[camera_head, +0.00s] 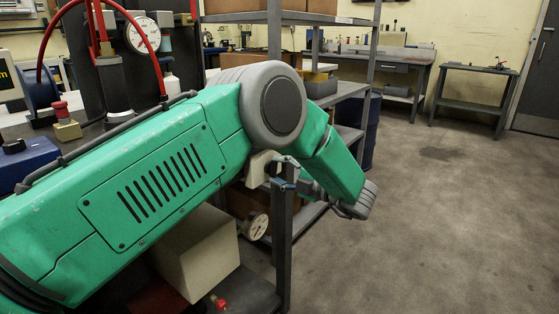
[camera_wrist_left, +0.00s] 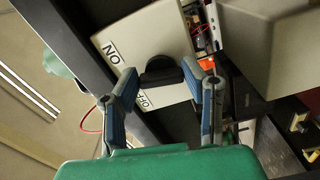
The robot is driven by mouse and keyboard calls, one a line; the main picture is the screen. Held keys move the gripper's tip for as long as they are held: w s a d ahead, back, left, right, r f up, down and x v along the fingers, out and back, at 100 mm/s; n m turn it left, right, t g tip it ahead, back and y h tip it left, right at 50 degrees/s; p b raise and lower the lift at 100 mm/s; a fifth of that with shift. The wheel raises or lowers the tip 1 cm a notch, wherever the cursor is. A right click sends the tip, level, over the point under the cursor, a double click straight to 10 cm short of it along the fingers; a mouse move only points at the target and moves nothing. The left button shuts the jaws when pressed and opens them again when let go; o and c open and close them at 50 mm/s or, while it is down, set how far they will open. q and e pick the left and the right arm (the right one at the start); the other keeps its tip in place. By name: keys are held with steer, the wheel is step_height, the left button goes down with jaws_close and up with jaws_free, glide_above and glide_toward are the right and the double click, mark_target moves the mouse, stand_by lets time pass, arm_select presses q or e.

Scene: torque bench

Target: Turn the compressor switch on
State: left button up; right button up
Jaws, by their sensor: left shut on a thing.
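The compressor switch is a pale box (camera_wrist_left: 152,32) with a black knob (camera_wrist_left: 161,72) in the left wrist view. The knob lies between an ON label (camera_wrist_left: 112,52) and an OFF label (camera_wrist_left: 144,98). My left gripper (camera_wrist_left: 160,78) has its blue-grey fingers on both sides of the knob and is shut on it. In the head view, this gripper (camera_head: 283,174) is partly hidden behind my green arm, beside a pale box (camera_head: 259,167). The knob cannot be made out there. My right gripper is not in view.
A grey shelf rack (camera_head: 272,62) stands behind my left arm. A large pale box (camera_head: 195,255) and a gauge (camera_head: 257,226) are below the arm. A grey bench (camera_head: 405,70) and a small table (camera_head: 475,88) stand farther back. The floor at right is clear.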

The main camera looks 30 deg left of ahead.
arm_select(q)
steer(key=shift+d+f+m+p, duration=0.1)
steer(key=shift+f+m+p, duration=0.1)
steer(key=shift+m+p, duration=1.4)
steer(key=shift+m, duration=0.5)
steer(key=shift+f, duration=0.1)
steer(key=o, duration=1.2)
steer(key=shift+c, duration=0.2)
steer(key=shift+d, duration=0.15)
steer(key=d, duration=1.1)
steer(key=shift+s+d, duration=0.35)
